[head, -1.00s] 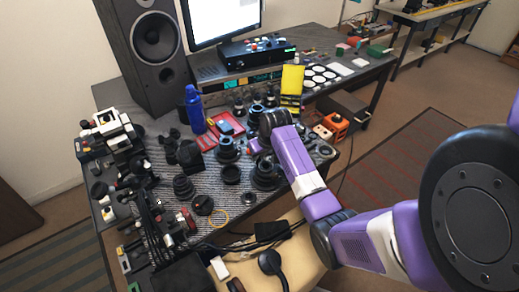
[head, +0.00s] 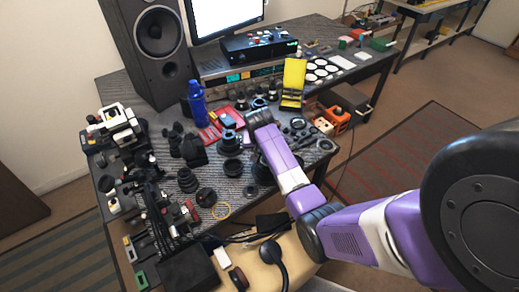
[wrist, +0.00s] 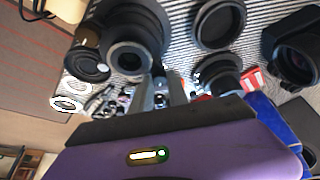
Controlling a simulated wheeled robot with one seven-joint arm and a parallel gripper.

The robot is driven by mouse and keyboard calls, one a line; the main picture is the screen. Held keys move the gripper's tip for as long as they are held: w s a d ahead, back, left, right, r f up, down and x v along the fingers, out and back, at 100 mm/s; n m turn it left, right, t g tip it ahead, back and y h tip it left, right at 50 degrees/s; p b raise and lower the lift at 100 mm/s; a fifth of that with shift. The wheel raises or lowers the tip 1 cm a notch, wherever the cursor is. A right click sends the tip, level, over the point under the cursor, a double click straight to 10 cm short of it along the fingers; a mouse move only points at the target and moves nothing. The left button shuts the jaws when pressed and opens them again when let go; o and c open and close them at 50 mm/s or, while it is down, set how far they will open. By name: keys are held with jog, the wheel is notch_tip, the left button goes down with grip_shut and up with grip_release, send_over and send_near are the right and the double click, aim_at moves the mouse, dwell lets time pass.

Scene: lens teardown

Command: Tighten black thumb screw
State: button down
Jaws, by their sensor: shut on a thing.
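My gripper (wrist: 163,92) shows in the wrist view as two pale metal fingers close together, low among the lens parts. They are shut on a small dark part between them, mostly hidden; I cannot tell for certain that it is the black thumb screw. A large black lens barrel (wrist: 129,57) stands just left of the fingers, and a smaller black lens part (wrist: 218,74) stands to their right. In the head view my wrist is over the right part of the striped mat (head: 236,187), and my fingertips are hidden behind it.
A black ring (wrist: 220,24) lies farther right. A blue bottle (head: 197,103), a red tray (head: 210,135) and a yellow box (head: 293,82) stand near my wrist. Several lens parts crowd the mat. A speaker (head: 151,50) and a monitor (head: 225,18) stand behind.

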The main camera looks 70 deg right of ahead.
jog(key=c, duration=1.5)
grip_release()
jog(key=shift+c, duration=0.2)
jog(key=v, duration=0.8)
jog(key=shift+b, duration=0.3)
jog(key=shift+o, duration=0.2)
